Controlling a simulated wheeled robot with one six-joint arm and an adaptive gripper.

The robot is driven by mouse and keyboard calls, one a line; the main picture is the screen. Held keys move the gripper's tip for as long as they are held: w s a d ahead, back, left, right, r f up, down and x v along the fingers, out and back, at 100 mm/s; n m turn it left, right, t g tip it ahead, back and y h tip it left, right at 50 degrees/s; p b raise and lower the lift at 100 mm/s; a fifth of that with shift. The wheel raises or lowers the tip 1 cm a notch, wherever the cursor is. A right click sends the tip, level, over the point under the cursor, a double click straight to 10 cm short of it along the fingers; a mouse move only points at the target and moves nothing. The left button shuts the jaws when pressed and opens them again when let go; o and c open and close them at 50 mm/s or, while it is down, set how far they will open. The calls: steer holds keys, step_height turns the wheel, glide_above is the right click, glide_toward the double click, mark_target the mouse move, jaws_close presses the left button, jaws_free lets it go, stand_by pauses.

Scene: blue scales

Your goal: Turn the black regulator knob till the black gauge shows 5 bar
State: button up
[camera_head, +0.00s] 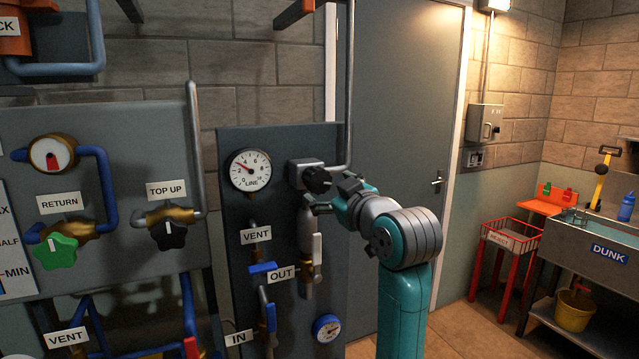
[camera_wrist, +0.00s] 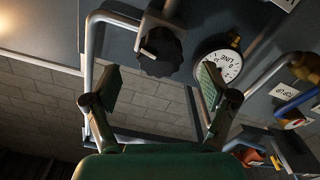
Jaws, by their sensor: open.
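The black regulator knob (camera_head: 316,179) sticks out from a grey block on the dark panel, right of the LINE gauge. It also shows in the wrist view (camera_wrist: 161,51). The LINE gauge (camera_head: 250,170) has a white face and dark rim; its red needle points to the upper left, seemingly near 2. In the wrist view the gauge (camera_wrist: 218,66) lies right of the knob, turned and partly covered by a finger. My gripper (camera_head: 329,194) is open close to the knob. In the wrist view its fingers (camera_wrist: 162,80) are spread, the knob just beyond the gap between them.
A grey pipe (camera_head: 348,90) rises from the regulator block. Another black knob (camera_head: 168,235) sits under TOP UP at left. A grey door (camera_head: 405,100) stands behind.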

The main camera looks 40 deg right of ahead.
mark_target(322, 183)
steer(key=x, duration=0.5)
steer(key=shift+w+d, duration=0.1)
steer(key=shift+w, duration=0.2)
steer(key=c, duration=1.2)
